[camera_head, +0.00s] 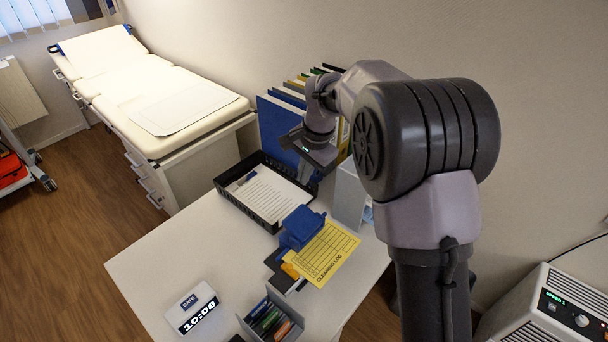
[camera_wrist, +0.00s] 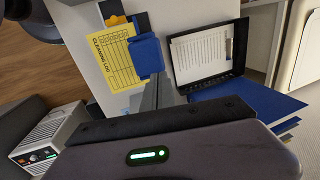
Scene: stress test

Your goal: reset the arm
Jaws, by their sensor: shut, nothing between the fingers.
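My gripper (camera_head: 306,176) hangs at the end of my bent arm, above the back part of the white desk (camera_head: 150,262). Its fingers are shut with nothing between them. It is in front of the blue binders and near the right end of the black paper tray. In the wrist view the grey fingers (camera_wrist: 158,92) point toward the desk, between the blue clip holder (camera_wrist: 148,54) and the tray (camera_wrist: 212,80). The gripper's dark body fills the bottom of that view.
A row of binders (camera_head: 281,122) stands against the wall behind my gripper. A yellow cleaning log (camera_head: 322,254), a clock (camera_head: 193,309) and a pen box (camera_head: 269,320) are on the desk. An examination couch (camera_head: 160,95) stands at back left. The desk's left part is clear.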

